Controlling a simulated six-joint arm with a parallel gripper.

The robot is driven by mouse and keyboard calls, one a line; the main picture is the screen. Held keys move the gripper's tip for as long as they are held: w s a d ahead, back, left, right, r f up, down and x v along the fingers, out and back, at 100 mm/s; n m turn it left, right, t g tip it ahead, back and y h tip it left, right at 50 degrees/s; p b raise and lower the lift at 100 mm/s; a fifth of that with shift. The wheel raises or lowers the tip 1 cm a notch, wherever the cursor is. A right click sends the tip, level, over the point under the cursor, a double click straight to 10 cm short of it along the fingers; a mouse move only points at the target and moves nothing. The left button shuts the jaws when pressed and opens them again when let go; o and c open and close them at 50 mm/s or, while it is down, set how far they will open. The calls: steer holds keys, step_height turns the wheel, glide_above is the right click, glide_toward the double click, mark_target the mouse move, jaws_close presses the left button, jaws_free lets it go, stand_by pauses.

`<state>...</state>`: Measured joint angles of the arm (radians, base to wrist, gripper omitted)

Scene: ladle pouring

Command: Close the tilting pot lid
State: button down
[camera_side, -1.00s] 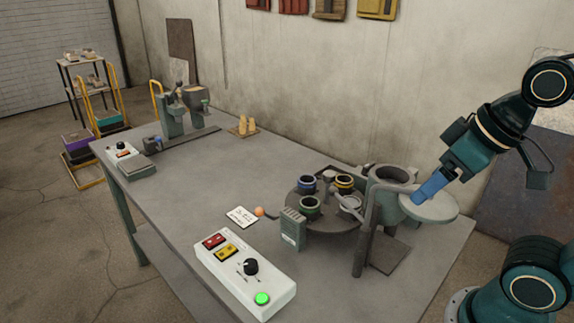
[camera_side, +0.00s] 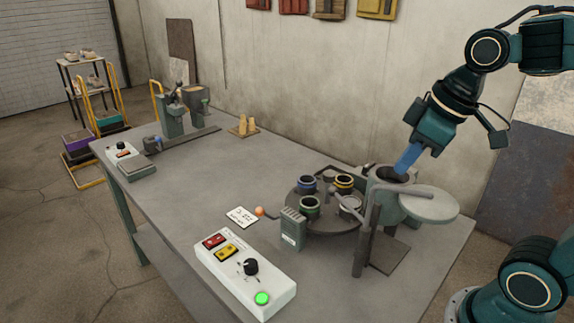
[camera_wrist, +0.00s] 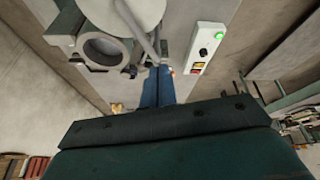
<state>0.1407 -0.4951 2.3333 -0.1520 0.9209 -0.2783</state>
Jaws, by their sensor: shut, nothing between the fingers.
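The tilting pot (camera_side: 385,173) stands at the right end of the table, with its round mouth uncovered. Its pale disc lid (camera_side: 430,206) is swung out to the right of the pot, flat and apart from the mouth. My gripper (camera_side: 402,170) has blue fingers, shut and empty, pointing down at the pot's mouth in the side view; whether they touch it I cannot tell. In the wrist view my blue fingers (camera_wrist: 158,86) show in the middle, with the pot's open mouth (camera_wrist: 106,48) to their left and part of the lid (camera_wrist: 142,10) at the top.
A round turntable (camera_side: 318,217) with several coloured-rim cups stands left of the pot. A bent grey bar (camera_side: 364,240) rises in front of the pot. A white control box (camera_side: 245,272) with a lit green button sits at the table's front edge. The table's middle is clear.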

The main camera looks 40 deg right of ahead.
steer(key=w+d+f+n+g+y, duration=0.1)
steer(key=w+d+f+n, duration=0.1)
steer(key=w+d+n, duration=0.2)
steer(key=w+d+f+n+g+y, duration=0.1)
steer(key=w+d+f+n, duration=0.2)
steer(key=w+d, duration=0.3)
steer(key=shift+w+n, duration=0.5)
steer(key=shift+w, duration=1.45)
steer(key=shift+a+f, duration=0.1)
steer(key=shift+f, duration=0.05)
steer(key=x, duration=0.9)
steer(key=shift+a+f, duration=0.25)
steer(key=shift+f, duration=0.1)
steer(key=shift+a+g, duration=0.1)
steer(key=shift+g, duration=0.2)
